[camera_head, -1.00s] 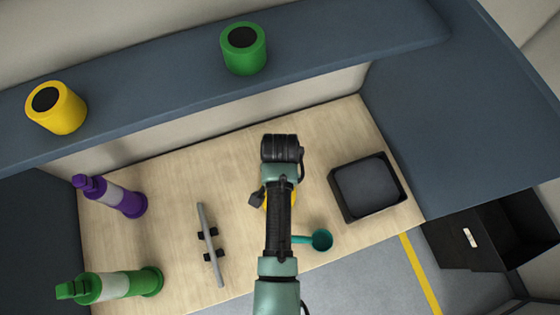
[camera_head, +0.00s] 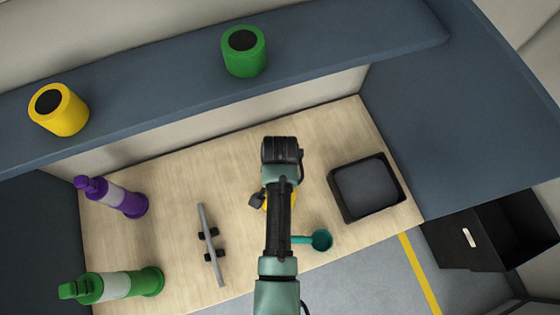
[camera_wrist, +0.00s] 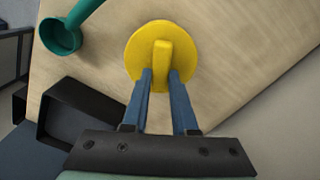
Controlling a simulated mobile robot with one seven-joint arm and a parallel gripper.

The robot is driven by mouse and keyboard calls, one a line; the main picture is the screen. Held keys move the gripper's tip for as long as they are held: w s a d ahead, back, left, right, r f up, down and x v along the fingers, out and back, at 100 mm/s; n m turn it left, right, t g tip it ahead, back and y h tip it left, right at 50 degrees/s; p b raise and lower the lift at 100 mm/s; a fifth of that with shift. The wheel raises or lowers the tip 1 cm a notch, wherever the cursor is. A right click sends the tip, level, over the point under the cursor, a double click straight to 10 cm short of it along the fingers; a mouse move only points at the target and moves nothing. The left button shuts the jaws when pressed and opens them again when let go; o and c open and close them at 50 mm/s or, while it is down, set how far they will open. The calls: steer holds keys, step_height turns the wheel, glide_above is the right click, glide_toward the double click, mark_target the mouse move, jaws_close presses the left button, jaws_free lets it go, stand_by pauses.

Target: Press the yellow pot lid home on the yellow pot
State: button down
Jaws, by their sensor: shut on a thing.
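The yellow pot lid (camera_wrist: 134,48) is a round disc with a raised bar handle. My gripper (camera_wrist: 160,76) is shut on that handle in the wrist view, one blue finger on each side. The lid lies over or just above the wooden table; I cannot tell whether it touches. In the head view my arm hides most of the lid, and only a yellow sliver (camera_head: 264,201) shows. The yellow pot (camera_head: 60,112) stands on the blue-grey shelf at the far left, with a dark round top.
A green pot (camera_head: 243,55) stands on the same shelf (camera_head: 160,98). On the table (camera_head: 170,240) are a purple bottle (camera_head: 115,197), a green bottle (camera_head: 115,286), a grey bar handle (camera_head: 211,245), a teal ladle (camera_head: 320,240) and a black tray (camera_head: 396,200). A black open box (camera_head: 455,255) sits at the right.

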steer(key=shift+c, duration=0.7)
jaws_free()
steer(key=shift+r, duration=0.1)
steer(key=shift+r+p, duration=3.4)
steer(key=shift+c, duration=0.3)
